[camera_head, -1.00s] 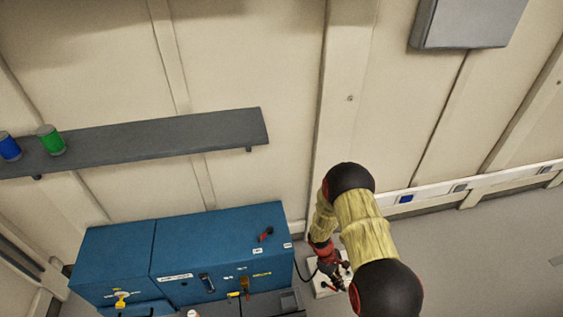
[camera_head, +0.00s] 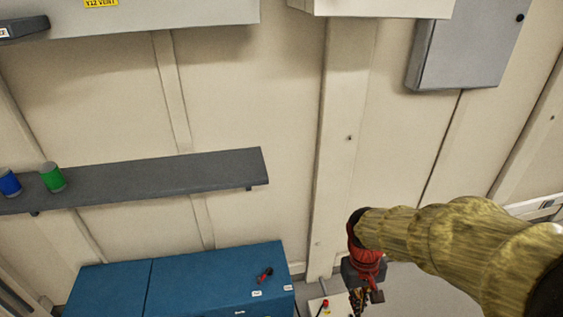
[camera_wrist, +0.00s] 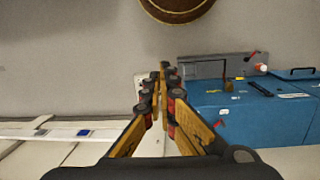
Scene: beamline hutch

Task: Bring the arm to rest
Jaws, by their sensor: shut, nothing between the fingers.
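My gripper (camera_head: 358,296) hangs from the end of my yellow-sleeved arm at the lower right of the head view, right of the blue cabinet. In the wrist view my gripper (camera_wrist: 164,76) has its yellow fingers shut, with nothing between the tips. The lowest part of the gripper is small and partly hidden in the head view.
A blue cabinet (camera_head: 200,285) with a red-and-black handle (camera_head: 264,275) stands at the lower left; its front shows in the wrist view (camera_wrist: 245,112). A grey shelf (camera_head: 160,178) holds a green can (camera_head: 52,177) and a blue can (camera_head: 9,183). A grey wall box (camera_head: 465,45) hangs upper right.

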